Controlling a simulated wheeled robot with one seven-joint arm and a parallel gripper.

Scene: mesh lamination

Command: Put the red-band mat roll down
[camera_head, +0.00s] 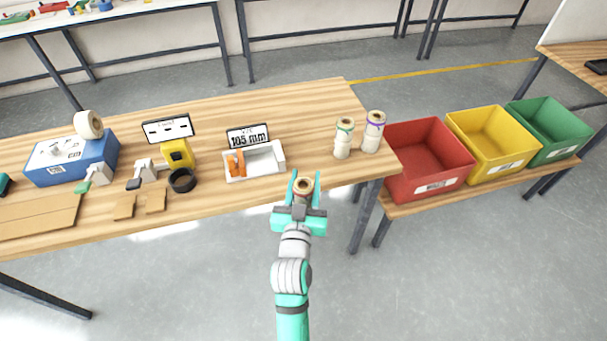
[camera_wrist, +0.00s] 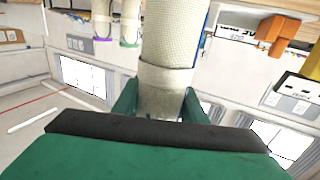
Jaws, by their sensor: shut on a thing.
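My gripper (camera_head: 304,188) is shut on a beige mesh mat roll (camera_wrist: 168,40). In the head view the roll's open brown end (camera_head: 303,185) shows between the fingers. In the wrist view the roll runs between both green fingers. Its band colour does not show clearly in either view. The gripper is at the table's front edge, in front of the white tray. Two other rolls stand upright at the table's right end: a green-band roll (camera_head: 343,138) and a purple-band roll (camera_head: 373,131).
The wooden table (camera_head: 300,118) has bare room between the white tray (camera_head: 270,170) with an orange tool and the standing rolls. Red (camera_head: 428,158), yellow (camera_head: 493,137) and green (camera_head: 549,128) bins stand on a bench at right. A blue box (camera_head: 72,160) is at left.

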